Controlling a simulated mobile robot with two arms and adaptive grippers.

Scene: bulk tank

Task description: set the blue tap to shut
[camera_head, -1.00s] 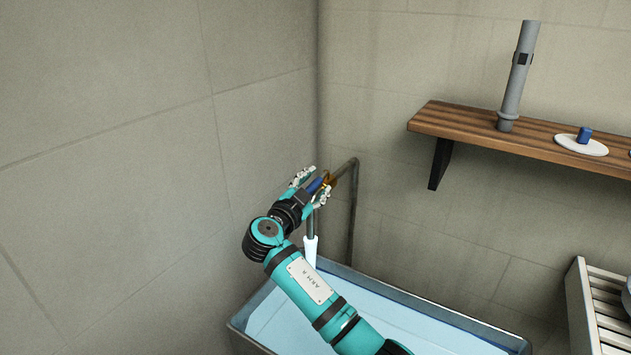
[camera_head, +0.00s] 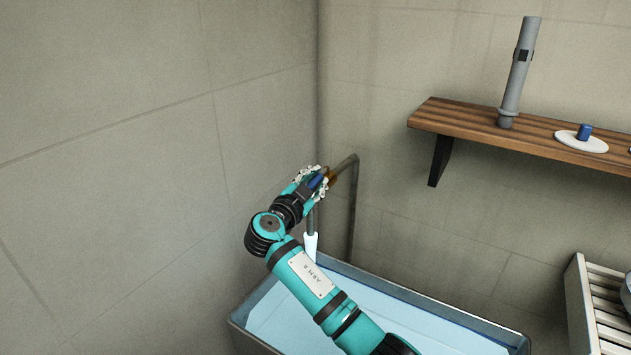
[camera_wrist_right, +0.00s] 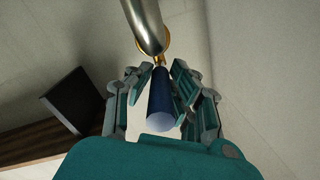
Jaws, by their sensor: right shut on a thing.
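The blue tap handle (camera_head: 316,183) sits on the grey pipe above the tank. It also shows in the right wrist view (camera_wrist_right: 161,98), pointing toward the camera from a brass collar (camera_wrist_right: 166,42) on the metal pipe (camera_wrist_right: 143,22). My right gripper (camera_head: 318,181) is shut on the blue handle, with its fingers on both sides of it. In the right wrist view the fingers (camera_wrist_right: 167,80) flank the handle. White water or a white spout piece (camera_head: 311,247) hangs below the pipe; I cannot tell which. My left gripper is not in view.
The tank (camera_head: 440,311) holds pale blue liquid under my right arm. A wooden shelf (camera_head: 470,130) on the back wall carries a grey tube (camera_head: 517,75) and a white dish (camera_head: 581,143) with a blue block (camera_head: 584,132). A slatted rack (camera_head: 597,310) stands at right.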

